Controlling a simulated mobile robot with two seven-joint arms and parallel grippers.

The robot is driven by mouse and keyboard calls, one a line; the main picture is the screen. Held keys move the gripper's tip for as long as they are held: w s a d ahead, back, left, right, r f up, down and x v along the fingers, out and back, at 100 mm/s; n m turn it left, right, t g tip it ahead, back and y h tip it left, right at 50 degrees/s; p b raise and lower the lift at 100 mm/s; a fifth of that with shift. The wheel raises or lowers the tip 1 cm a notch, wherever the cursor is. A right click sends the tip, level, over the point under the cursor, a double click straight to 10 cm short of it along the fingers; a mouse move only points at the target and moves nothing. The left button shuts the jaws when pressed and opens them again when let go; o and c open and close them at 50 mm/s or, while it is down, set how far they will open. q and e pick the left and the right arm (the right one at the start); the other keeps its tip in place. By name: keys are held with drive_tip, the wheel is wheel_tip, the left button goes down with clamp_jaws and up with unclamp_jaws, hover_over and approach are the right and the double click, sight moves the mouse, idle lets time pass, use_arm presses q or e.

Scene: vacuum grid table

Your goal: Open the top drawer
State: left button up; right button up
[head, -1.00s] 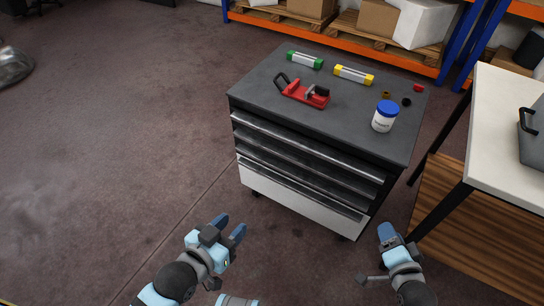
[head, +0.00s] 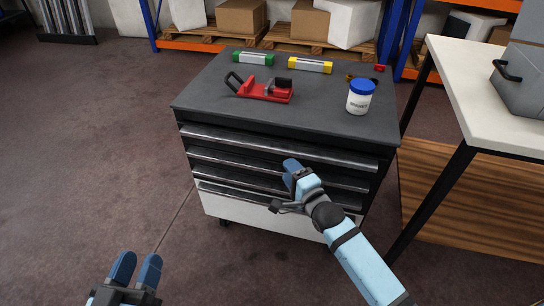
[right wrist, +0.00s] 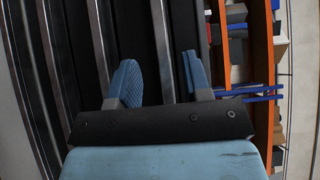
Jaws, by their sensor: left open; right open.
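The grey drawer cabinet (head: 190,160) stands ahead with several drawers, all of which look closed. The top drawer's long metal handle (head: 250,142) runs under the dark top. My right gripper (head: 292,167) is open and empty in front of the drawers, just below the top handle in the head view. In the right wrist view the handles run as upright bars. One bar (right wrist: 160,40) lies between the open fingers (right wrist: 158,78); I cannot tell how far beyond the fingertips it is. My left gripper (head: 137,268) is open and empty, low at the front left, away from the cabinet.
On the cabinet top are a red tool (head: 262,91), a white jar with blue lid (head: 359,98), and green (head: 253,58) and yellow (head: 310,65) capped bars. A white-topped table (head: 480,105) stands close at right. The floor at left is free.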

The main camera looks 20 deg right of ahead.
sight(273, 151)
drive_tip(key=w, duration=0.2)
drive_tip(key=w+a+b, duration=0.1)
drive_tip(key=w, duration=0.2)
drive_tip(key=shift+w+f, duration=0.1)
drive_tip(key=shift+w, duration=0.2)
drive_tip(key=shift+w+a+b, duration=0.25)
drive_tip(key=shift+w+b, duration=0.2)
drive_tip(key=shift+w, duration=0.5)
use_arm(q)
drive_tip(key=shift+d+r+h, duration=0.4)
use_arm(e)
drive_tip(key=shift+w+a, duration=0.1)
drive_tip(key=shift+w, duration=0.35)
use_arm(q)
drive_tip(key=shift+s, duration=0.1)
use_arm(e)
clamp_jaws()
